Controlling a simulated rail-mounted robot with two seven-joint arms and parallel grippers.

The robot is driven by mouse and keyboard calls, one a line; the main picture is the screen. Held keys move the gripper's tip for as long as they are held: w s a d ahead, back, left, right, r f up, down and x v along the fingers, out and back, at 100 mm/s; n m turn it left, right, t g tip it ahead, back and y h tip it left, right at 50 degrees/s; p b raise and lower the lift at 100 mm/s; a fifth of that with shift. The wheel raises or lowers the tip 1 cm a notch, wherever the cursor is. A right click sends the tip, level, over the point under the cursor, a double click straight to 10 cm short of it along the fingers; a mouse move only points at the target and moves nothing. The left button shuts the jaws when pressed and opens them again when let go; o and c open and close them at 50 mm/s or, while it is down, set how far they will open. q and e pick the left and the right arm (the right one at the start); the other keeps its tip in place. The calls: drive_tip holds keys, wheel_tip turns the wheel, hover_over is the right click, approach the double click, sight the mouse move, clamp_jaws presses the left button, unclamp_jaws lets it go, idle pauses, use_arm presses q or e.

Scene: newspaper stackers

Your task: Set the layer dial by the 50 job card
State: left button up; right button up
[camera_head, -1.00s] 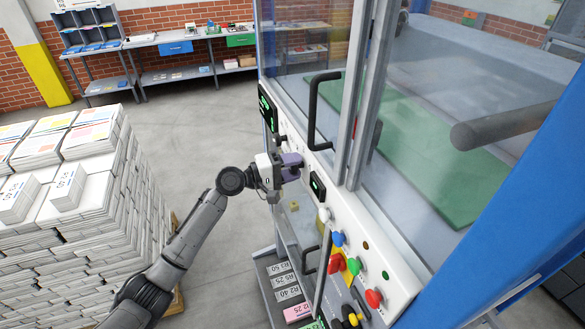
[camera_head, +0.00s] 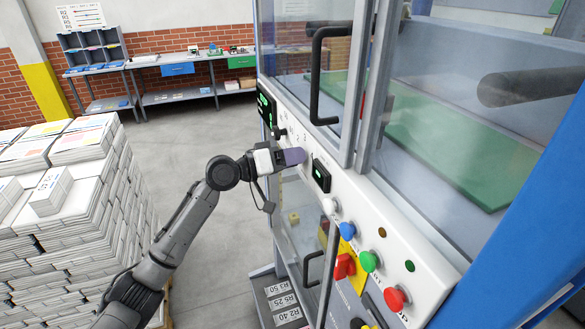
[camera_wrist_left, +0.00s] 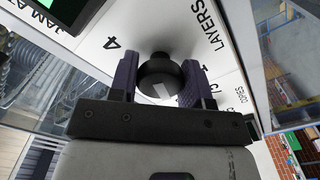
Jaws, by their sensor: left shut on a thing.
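The layer dial (camera_wrist_left: 161,75) is a round black knob with a white pointer mark, in the left wrist view. It sits on the white control panel, with the word LAYERS and numbers such as 4 printed around it. My left gripper (camera_wrist_left: 165,85) has its two purple-grey fingers on either side of the knob and is shut on it. In the head view my left gripper (camera_head: 293,156) reaches the panel from the left, and its fingers hide the dial. My right gripper is not in view.
The panel carries a small green display (camera_head: 320,175) and white, blue, green and red buttons (camera_head: 396,298). A black door handle (camera_head: 318,80) juts out above the dial. Stacked newspapers (camera_head: 75,215) stand at left. The floor between is clear.

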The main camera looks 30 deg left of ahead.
use_arm(q)
drive_tip(key=shift+m+b, duration=0.75)
drive_tip(key=shift+m, duration=0.25)
drive_tip(key=o, duration=0.9)
drive_tip(key=shift+s, duration=0.1)
drive_tip(key=shift+b+v, duration=1.55)
drive_tip(key=shift+v, duration=5.3)
